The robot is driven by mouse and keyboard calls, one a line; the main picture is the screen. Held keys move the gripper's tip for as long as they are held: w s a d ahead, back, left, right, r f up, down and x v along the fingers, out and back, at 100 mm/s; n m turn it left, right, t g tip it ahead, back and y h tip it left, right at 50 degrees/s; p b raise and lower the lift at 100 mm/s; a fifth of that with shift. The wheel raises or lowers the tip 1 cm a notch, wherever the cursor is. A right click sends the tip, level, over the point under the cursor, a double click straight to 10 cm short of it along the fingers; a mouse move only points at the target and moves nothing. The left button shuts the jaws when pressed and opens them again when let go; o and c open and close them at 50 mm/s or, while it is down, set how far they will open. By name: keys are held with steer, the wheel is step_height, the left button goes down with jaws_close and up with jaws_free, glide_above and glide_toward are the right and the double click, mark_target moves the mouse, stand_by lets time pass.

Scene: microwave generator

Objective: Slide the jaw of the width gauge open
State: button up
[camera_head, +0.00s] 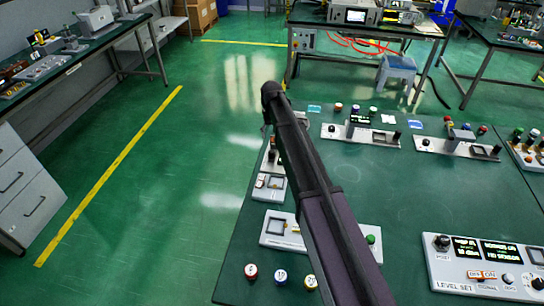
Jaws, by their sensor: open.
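My arm crosses the view from the lower right up to the centre. My gripper is not visible in this view. No fixture can be surely told as the width gauge. Two more grey plates with raised blocks and knobs, one at back centre (372,136) and one at back right (457,147), stand farther back. Their jaw positions are too small to read.
The green table (417,196) has bare room right of my arm. A LEVEL SET panel (484,268) stands at the front right. Coloured round buttons (281,277) line the front left. A small grey unit (270,187) sits by the left edge. Open floor lies left of the table.

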mark_target(272, 152)
steer(key=shift+f+b, duration=5)
steer(key=shift+f, duration=0.3)
steer(key=shift+c, duration=0.2)
steer(key=shift+s, duration=0.1)
jaws_close()
